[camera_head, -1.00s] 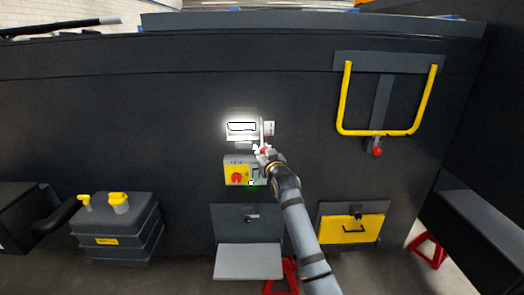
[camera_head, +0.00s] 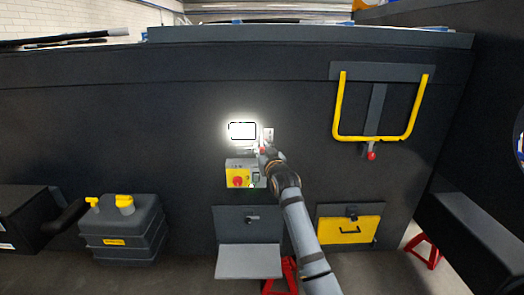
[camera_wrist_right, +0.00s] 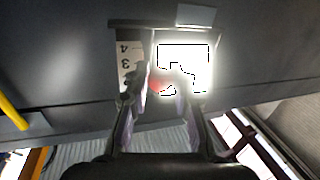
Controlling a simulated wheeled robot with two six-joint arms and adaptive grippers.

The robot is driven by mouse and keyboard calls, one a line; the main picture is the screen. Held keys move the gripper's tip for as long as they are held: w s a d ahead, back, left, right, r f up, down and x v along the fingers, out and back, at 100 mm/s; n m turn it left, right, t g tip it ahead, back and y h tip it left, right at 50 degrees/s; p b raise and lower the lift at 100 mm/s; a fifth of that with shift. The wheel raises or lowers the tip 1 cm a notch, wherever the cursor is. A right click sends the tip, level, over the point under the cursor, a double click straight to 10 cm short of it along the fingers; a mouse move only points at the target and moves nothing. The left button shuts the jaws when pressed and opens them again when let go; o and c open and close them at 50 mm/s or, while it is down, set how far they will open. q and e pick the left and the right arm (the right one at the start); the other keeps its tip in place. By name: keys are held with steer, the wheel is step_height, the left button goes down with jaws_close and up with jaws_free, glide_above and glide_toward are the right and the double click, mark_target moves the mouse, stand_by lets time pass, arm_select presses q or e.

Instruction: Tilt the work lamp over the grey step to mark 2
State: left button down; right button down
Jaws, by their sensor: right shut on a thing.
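The work lamp (camera_head: 242,131) is lit and glares white on the dark chassis wall, above the grey step (camera_head: 249,262). It also shows in the right wrist view (camera_wrist_right: 183,52). A pale mark plate (camera_head: 269,134) stands at its right side; in the wrist view the plate (camera_wrist_right: 126,58) shows 3 and 4, with its other marks hidden. My right gripper (camera_head: 263,151) is at the lamp's lower right, shut on a red-tipped part of the lamp (camera_wrist_right: 157,84), largely lost in glare. I cannot read which mark the lamp stands at. My left gripper is out of view.
A yellow and grey switch box (camera_head: 238,176) with a red knob sits just under the lamp. A yellow bar (camera_head: 375,138) hangs at the right, above a yellow drawer (camera_head: 350,229). A dark canister (camera_head: 122,229) stands at the lower left.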

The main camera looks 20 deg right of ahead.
steer(key=shift+r, duration=0.75)
steer(key=c, duration=1.3)
jaws_free()
steer(key=shift+s, duration=0.1)
steer(key=shift+o, duration=0.8)
steer(key=shift+s+f, duration=0.1)
steer(key=shift+f, duration=0.15)
steer(key=s, duration=1.2)
steer(key=shift+a+f, duration=0.1)
